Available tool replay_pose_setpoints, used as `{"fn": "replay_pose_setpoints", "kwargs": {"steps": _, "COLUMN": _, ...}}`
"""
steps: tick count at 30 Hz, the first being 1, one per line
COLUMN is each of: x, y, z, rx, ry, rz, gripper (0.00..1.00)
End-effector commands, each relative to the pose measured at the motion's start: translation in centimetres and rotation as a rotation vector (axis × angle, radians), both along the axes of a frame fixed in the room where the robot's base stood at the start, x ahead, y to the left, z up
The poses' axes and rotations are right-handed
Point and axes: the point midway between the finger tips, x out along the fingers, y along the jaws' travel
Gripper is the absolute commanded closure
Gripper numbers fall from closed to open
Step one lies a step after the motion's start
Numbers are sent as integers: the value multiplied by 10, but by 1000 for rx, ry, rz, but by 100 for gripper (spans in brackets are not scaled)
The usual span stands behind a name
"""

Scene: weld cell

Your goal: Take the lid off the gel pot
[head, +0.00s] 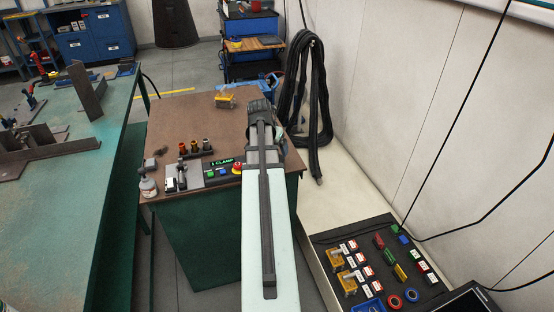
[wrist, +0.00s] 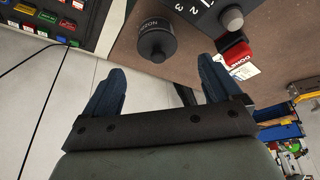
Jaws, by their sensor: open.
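A round dark pot with a black lid, the gel pot (wrist: 157,42), shows at the top of the wrist view; its lid carries pale lettering that looks like "NOZZLE". It sits near the edge of the brown bench top (wrist: 190,52). My gripper (wrist: 163,78) is open and empty. Its two blue-grey fingers stand wide apart, and the pot lies just beyond the gap between them. In the head view my gripper (head: 260,106) is over the far right part of the bench, mostly hidden by my arm. I cannot make out the pot there.
In the wrist view a black numbered panel with a grey knob (wrist: 231,18) and a red-and-white item (wrist: 238,54) are close to the right finger. In the head view a yellow item (head: 225,101) and a clamp control box (head: 222,170) sit on the bench. Black hoses (head: 310,95) hang behind.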

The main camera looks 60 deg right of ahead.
Motion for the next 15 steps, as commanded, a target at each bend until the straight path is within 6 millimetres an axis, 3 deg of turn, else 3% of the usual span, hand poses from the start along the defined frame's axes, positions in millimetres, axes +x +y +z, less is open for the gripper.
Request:
{"fn": "replay_pose_setpoints", "kwargs": {"steps": 7, "x": -1, "y": -5, "z": -10, "rx": 2, "ry": 1, "rz": 0, "gripper": 9}}
{"fn": "replay_pose_setpoints", "kwargs": {"steps": 15, "x": -3, "y": -18, "z": -39, "rx": 1, "ry": 0, "rz": 1, "gripper": 9}}
